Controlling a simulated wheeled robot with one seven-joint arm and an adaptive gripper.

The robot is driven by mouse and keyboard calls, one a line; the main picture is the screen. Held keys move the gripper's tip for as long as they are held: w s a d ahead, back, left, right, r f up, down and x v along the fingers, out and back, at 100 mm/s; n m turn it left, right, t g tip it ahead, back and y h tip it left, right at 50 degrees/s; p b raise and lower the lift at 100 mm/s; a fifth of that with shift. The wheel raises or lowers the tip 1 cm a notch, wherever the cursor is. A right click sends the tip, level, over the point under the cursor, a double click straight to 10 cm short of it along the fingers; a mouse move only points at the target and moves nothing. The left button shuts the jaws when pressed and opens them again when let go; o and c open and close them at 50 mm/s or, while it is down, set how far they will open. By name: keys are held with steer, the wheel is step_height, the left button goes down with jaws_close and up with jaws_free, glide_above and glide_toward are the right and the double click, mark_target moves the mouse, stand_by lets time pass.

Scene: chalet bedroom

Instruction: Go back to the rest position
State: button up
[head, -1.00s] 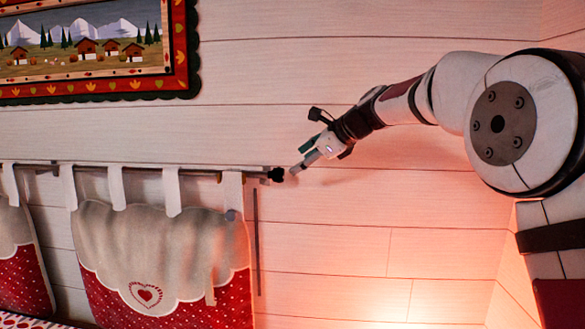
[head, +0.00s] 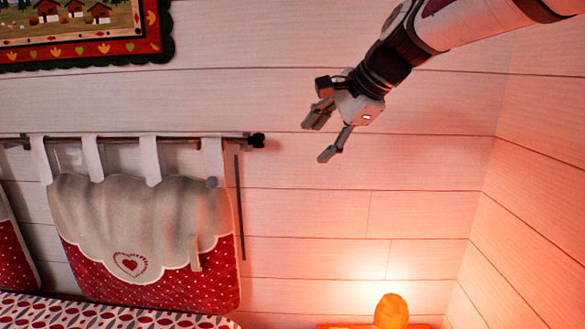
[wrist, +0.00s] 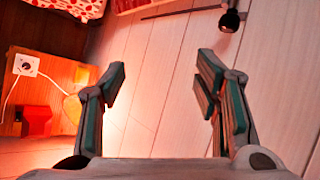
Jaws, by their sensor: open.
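My gripper (head: 328,138) hangs in the upper right of the head view, in front of the white plank wall. Its two fingers are spread apart with nothing between them. In the wrist view my gripper (wrist: 160,100) also shows open and empty, with bare wall planks behind the gap. My arm comes in from the top right corner of the head view. The gripper stands to the right of the curtain rod's black end knob (head: 257,141) and apart from it.
A red and beige fabric hanging (head: 145,245) hangs from the rod (head: 120,140) at left. A framed chalet picture (head: 90,50) is at upper left. A glowing orange lamp (head: 391,311) stands below right. A patterned bed cover (head: 90,312) lies at lower left. The wall between is bare.

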steer(key=s+d+f+n+h, duration=0.2)
steer(key=s+d+f+n, duration=0.2)
steer(key=s, duration=0.6)
steer(key=s+d+f+n+h, duration=0.1)
steer(key=s+d+f+n, duration=0.3)
steer(key=s, duration=0.7)
steer(key=s+d+f+n+g+h, duration=0.1)
steer(key=s+d+f+n, duration=0.4)
steer(key=s, duration=0.5)
steer(key=shift+s+d+f+h, duration=0.15)
steer(key=shift+d+f+h, duration=0.2)
steer(key=shift+f+h, duration=0.4)
